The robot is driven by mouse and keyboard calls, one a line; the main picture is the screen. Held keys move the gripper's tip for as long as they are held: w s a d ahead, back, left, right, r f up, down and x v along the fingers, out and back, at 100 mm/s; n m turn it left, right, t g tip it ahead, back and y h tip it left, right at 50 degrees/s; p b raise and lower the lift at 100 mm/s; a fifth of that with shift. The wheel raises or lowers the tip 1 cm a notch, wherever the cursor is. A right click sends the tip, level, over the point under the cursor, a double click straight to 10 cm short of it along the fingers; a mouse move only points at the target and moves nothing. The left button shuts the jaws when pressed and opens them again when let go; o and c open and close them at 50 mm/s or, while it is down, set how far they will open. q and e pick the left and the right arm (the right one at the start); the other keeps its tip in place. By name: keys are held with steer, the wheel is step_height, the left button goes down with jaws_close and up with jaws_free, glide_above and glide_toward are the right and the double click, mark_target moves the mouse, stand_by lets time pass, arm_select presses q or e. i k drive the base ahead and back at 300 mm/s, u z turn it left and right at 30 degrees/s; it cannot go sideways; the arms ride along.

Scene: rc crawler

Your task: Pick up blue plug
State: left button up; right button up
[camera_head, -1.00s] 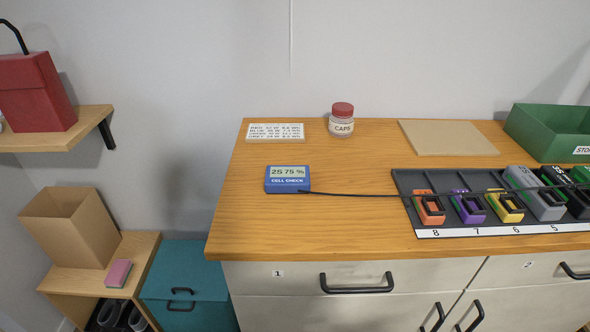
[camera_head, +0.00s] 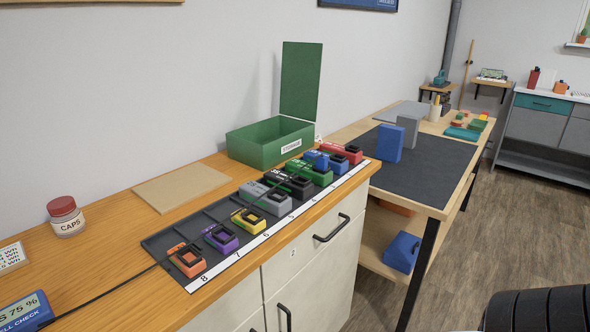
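A small blue piece (camera_head: 321,160), which could be the blue plug, sits near the far right end of the dark slotted tray (camera_head: 160,243). It is among the blue and red blocks there, and I cannot tell whether it is seated in a block or loose. Orange (camera_head: 187,262), purple (camera_head: 222,238), yellow (camera_head: 248,221), grey (camera_head: 263,198), black and green blocks stand in a row along the tray.
A green storage box (camera_head: 262,148) with raised lid stands behind the tray. A blue cell checker (camera_head: 25,312) with a black lead and a caps jar (camera_head: 66,217) are at left. A dark-matted bench (camera_head: 420,170) adjoins at right. A black ribbed object (camera_head: 540,310) fills the bottom right corner.

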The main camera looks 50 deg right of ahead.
mark_target(322, 162)
steer(key=z, duration=3.6)
steer(key=i, duration=2.05)
steer(key=u, duration=3.45)
